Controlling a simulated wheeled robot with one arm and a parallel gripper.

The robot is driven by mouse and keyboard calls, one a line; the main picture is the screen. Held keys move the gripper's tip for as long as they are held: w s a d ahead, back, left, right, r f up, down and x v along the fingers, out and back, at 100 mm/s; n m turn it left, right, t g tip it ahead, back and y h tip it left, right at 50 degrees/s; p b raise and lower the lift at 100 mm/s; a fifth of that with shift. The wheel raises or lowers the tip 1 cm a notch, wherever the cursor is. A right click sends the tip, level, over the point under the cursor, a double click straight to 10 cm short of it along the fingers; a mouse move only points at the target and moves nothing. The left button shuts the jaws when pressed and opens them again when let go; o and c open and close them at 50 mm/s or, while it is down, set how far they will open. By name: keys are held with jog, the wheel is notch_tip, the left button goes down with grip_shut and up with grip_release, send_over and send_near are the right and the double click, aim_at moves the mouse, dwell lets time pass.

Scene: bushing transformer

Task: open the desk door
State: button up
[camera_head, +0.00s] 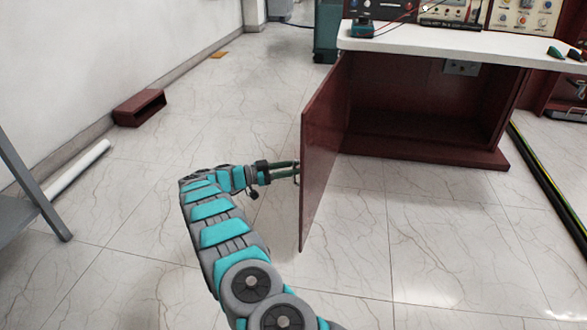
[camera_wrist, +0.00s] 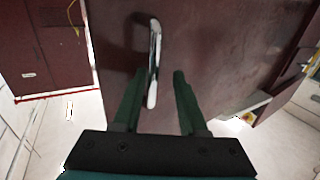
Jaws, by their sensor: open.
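The desk door (camera_head: 322,150) is a dark red panel. It stands swung out from the left side of the desk, and the dark cabinet space (camera_head: 410,105) behind it is exposed. My gripper (camera_head: 296,170) is at the left face of the door, in the head view. In the wrist view the door (camera_wrist: 215,50) fills the middle, with a silver handle (camera_wrist: 154,62) on it. My gripper's two dark green fingers (camera_wrist: 157,92) are apart, and the handle's lower end lies between them in the picture. I cannot tell whether they touch it.
The white desktop (camera_head: 460,45) carries instruments and cables. A dark red hollow box (camera_head: 139,108) and a white tube (camera_head: 80,168) lie by the left wall. A grey stand (camera_head: 30,195) is at the left edge. The floor around the door is clear.

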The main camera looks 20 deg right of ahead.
jog(key=shift+a, duration=0.2)
jog(key=a, duration=0.7)
jog(key=shift+w+a, duration=0.2)
jog(key=shift+a, duration=0.15)
